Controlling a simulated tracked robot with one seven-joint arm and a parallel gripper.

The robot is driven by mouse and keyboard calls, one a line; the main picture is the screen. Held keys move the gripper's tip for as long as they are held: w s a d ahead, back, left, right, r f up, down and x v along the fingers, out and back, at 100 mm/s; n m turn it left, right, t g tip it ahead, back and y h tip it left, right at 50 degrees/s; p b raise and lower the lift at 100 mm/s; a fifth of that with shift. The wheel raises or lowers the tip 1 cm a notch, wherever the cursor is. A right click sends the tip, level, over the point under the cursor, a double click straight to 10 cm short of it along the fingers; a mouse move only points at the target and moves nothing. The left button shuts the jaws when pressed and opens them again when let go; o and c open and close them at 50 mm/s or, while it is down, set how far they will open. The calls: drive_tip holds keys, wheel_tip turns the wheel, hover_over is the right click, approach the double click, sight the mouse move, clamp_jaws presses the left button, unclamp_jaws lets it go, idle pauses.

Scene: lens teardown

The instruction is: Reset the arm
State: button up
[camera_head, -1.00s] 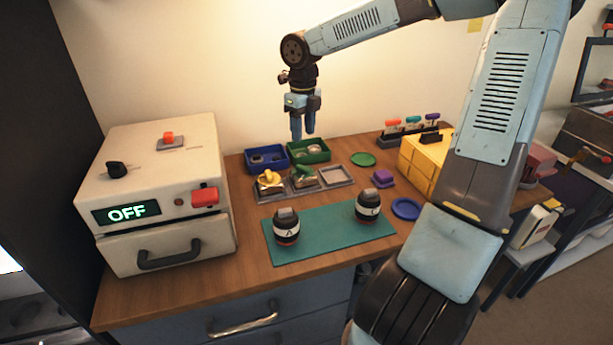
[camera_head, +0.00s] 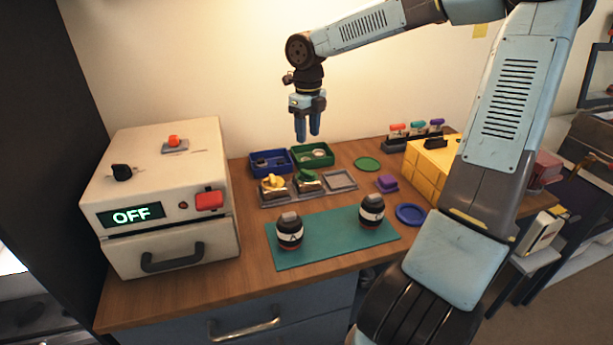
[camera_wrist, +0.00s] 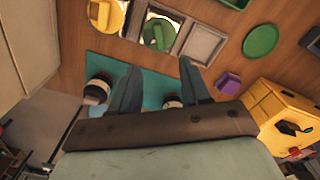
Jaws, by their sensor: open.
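My gripper (camera_head: 307,138) hangs above the back of the workbench, fingers pointing down, in the head view. Its two blue fingers are apart with nothing between them; the wrist view shows them spread too (camera_wrist: 160,88). Below and in front of it, two dark lenses with white bands stand upright on the teal mat (camera_head: 335,238): a left lens (camera_head: 289,231) and a right lens (camera_head: 371,211). In the wrist view the fingers partly hide the mat and lenses.
The white oven-like box (camera_head: 160,200) reading OFF stands at left. A blue bin (camera_head: 270,170), a green bin (camera_head: 312,156) and a grey tray (camera_head: 340,180) lie beneath my gripper.

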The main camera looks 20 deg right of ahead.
drive_tip(key=s+a+f+m+g+h, duration=0.1)
drive_tip(key=s+a+f+m+h, duration=0.15)
drive_tip(key=s+m, duration=0.4)
drive_tip(key=s+d+r+m+t, duration=0.1)
drive_tip(key=s+r+m, duration=0.4)
drive_tip(key=m, duration=0.7)
drive_tip(key=s+d+r+m+t+y, duration=0.1)
drive_tip(key=s+r+m+t, duration=0.2)
drive_tip(key=s+m, duration=0.6)
drive_tip(key=s+r+m+t+y, duration=0.1)
drive_tip(key=s+r+m, duration=0.6)
drive_tip(key=m, duration=0.8)
drive_tip(key=shift+s+d+r+t, duration=0.2)
drive_tip(key=shift+s+d+t, duration=0.2)
drive_tip(key=shift+t, duration=0.4)
drive_tip(key=shift+y, duration=0.25)
drive_tip(key=shift+c, duration=0.4)
